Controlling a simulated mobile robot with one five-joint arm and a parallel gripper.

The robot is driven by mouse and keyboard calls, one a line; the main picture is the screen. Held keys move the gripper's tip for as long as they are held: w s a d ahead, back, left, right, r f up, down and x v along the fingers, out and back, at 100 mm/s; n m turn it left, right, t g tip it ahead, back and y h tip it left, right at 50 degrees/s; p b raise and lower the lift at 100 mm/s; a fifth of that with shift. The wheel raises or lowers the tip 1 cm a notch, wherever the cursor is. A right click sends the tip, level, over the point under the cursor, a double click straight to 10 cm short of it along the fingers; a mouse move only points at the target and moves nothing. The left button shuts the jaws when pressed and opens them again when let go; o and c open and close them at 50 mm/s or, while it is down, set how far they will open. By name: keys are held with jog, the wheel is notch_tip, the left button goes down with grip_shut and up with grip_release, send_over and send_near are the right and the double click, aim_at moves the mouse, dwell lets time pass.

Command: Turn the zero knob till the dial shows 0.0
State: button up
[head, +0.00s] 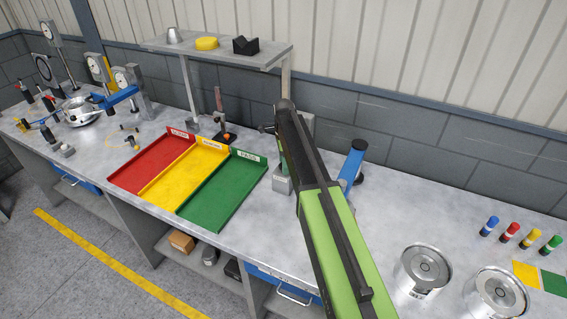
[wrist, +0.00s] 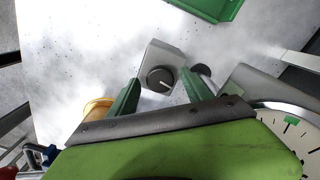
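In the wrist view, the zero knob (wrist: 160,79) is a dark round knob with a white pointer line, on a light grey block (wrist: 167,53). My gripper (wrist: 160,92) has two green fingers, spread apart, one to each side of the knob in the picture. A gap shows between each finger and the knob. The dial (wrist: 287,143) is partly in view at lower right, with a white face and a green mark near its rim. Its reading cannot be made out. In the head view, my green arm hides the dial and knob.
A small dark cylinder (wrist: 202,70) is right of the knob. An orange-yellow round object (wrist: 97,108) lies left of my gripper. Red (head: 150,162), yellow (head: 183,175) and green (head: 222,190) trays lie left of my arm. A blue-armed stand (head: 352,168) is close on the right.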

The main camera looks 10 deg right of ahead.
jog(key=shift+r, duration=0.1)
notch_tip(320, 180, up, 17)
jog(key=p, duration=1.7)
